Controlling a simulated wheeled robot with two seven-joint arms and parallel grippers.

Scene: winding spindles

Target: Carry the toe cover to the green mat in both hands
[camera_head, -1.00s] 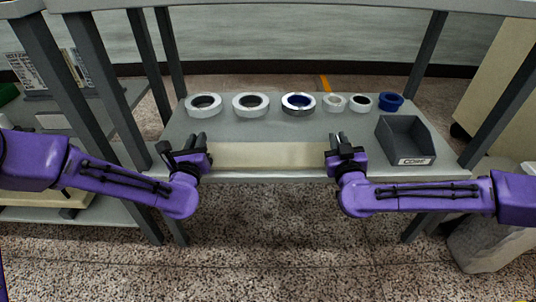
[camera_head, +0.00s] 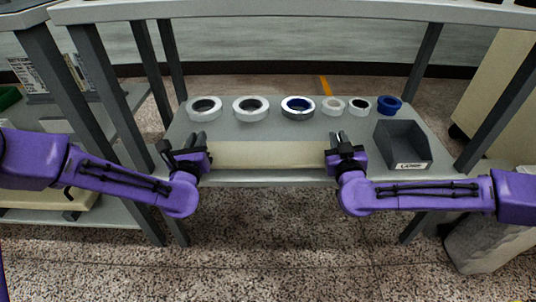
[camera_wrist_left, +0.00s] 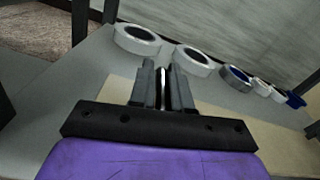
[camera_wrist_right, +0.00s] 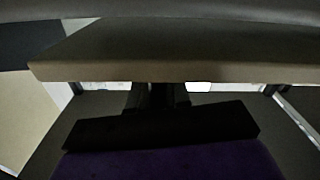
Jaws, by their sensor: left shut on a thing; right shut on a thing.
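The toe cover (camera_head: 268,155) is a long cream panel. It spans between my two grippers at the front edge of the grey shelf in the head view. My left gripper (camera_head: 198,141) is shut on its left end, and my right gripper (camera_head: 338,138) is shut on its right end. The cover also shows in the left wrist view (camera_wrist_left: 250,132) and across the right wrist view (camera_wrist_right: 180,55). Whether it touches the shelf is unclear. A green thing (camera_head: 8,97) is cut off at the far left; I cannot tell if it is the mat.
Several rings, white and blue, line the back of the grey shelf (camera_head: 185,130). A dark bin (camera_head: 402,145) labelled CORE stands at its right. Grey posts (camera_head: 88,90) flank the shelf. A pale box (camera_head: 490,235) is at lower right. Floor in front is clear.

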